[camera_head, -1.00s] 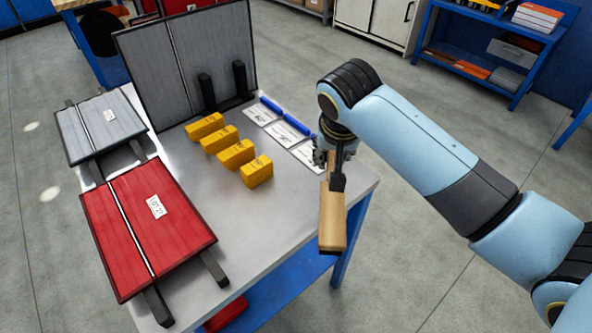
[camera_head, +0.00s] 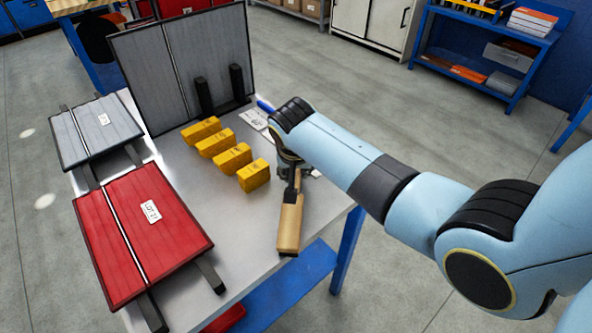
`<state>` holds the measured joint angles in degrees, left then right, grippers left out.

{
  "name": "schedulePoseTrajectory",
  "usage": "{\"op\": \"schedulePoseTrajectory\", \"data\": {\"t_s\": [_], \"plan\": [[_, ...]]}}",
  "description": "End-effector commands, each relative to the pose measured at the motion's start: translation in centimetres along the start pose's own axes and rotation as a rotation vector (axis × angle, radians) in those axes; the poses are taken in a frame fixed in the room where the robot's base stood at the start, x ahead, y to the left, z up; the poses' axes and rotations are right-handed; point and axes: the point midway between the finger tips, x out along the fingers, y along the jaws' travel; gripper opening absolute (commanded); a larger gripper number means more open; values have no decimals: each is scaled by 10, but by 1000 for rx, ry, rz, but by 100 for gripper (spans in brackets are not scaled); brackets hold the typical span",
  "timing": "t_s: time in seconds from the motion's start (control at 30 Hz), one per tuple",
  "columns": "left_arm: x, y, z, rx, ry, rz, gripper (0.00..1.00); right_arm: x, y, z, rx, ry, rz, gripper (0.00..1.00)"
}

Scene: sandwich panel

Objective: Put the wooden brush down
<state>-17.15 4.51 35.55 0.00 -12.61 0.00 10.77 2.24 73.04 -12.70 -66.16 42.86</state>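The wooden brush (camera_head: 289,226), a tan block with a dark edge, is at the right part of the grey table (camera_head: 240,262), near its front right edge. My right gripper (camera_head: 293,187) is at the brush's far end, pointing down, with dark fingers at the wood. It looks shut on the brush, though my wrist and arm partly hide the fingers. I cannot tell whether the brush touches the tabletop. My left gripper is not in view.
Several yellow blocks (camera_head: 254,176) stand in a row left of the brush. White cards (camera_head: 254,119) and a blue marker (camera_head: 265,106) lie behind, partly hidden by my arm. A red panel (camera_head: 165,226) and grey panels (camera_head: 97,128) are at the left. The table front is clear.

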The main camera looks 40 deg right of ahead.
Motion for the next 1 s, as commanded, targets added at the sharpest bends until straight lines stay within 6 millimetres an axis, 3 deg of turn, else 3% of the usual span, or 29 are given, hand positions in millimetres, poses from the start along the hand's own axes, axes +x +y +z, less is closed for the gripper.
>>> {"op": "schedulePoseTrajectory", "data": {"t_s": [0.1, 0.13, 0.3, 0.67, 1.0], "plan": [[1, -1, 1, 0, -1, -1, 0, 2, 0, 1, 0, -1, 0, 0], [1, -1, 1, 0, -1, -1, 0, 3, 0, 2, 0, -1, 1, 25], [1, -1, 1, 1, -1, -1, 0, 2, 0, 1, 0, -1, 0, 47], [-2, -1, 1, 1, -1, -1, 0, -5, 0, 0, 0, -1, 0, 47], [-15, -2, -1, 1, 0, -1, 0, -76, -1, 0, 1, 1, -3, 47]]}}
